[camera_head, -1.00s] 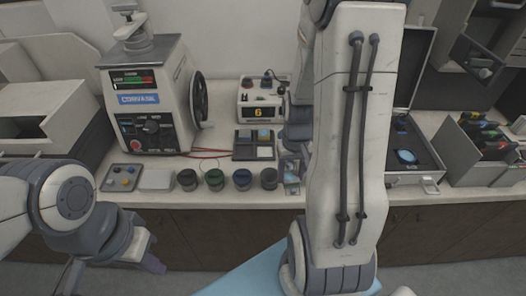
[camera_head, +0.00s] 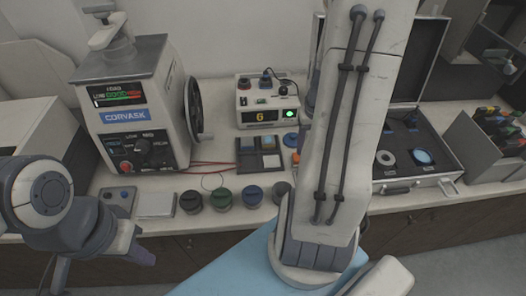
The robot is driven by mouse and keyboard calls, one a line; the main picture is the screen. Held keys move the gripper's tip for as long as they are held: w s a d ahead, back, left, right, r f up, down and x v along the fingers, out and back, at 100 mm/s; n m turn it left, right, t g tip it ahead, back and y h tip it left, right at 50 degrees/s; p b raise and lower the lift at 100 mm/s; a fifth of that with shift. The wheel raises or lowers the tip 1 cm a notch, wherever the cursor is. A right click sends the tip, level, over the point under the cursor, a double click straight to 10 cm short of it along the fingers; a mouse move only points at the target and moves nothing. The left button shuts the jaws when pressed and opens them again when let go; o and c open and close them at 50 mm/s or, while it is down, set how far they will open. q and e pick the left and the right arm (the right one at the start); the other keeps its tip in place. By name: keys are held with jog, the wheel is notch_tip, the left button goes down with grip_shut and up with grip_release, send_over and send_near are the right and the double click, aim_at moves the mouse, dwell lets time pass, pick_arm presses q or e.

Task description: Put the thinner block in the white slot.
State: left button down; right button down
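A dark tray with several square compartments (camera_head: 259,153) lies on the counter in front of the small box with a "6" display. Its lower right compartment looks whitish; I cannot tell whether this is the white slot. I cannot make out two blocks of different thickness. My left gripper (camera_head: 101,263) is at the lower left, in front of the counter, with its fingers apart and nothing seen between them. My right arm's large white link crosses the middle right and hides part of the counter. My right gripper cannot be made out behind it.
The press marked CORVASK (camera_head: 130,110) stands at the left. Several dark round cups (camera_head: 221,198) line the front edge beside a pale flat slab (camera_head: 156,205). An open case (camera_head: 412,165) and a bin of coloured items (camera_head: 487,150) are at the right.

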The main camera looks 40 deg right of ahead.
jog(key=w+a+f, duration=0.1)
jog(key=w+f, duration=0.1)
jog(key=w, duration=0.1)
jog(key=w+a+f+p, duration=0.1)
jog(key=w+f, duration=0.1)
jog(key=w, duration=0.2)
jog(key=w+a+f+p, duration=0.1)
jog(key=w+a+f, duration=0.1)
jog(key=w, duration=0.2)
jog(key=shift+f, duration=0.35)
jog(key=shift+w+a+f, duration=0.1)
jog(key=shift+f, duration=0.1)
notch_tip(320, 180, down, 3)
jog(key=shift+f+p, duration=0.1)
jog(key=shift+p, duration=0.35)
jog(key=shift+f, duration=0.3)
jog(key=shift+f, duration=0.1)
jog(key=shift+c, duration=1.3)
grip_release()
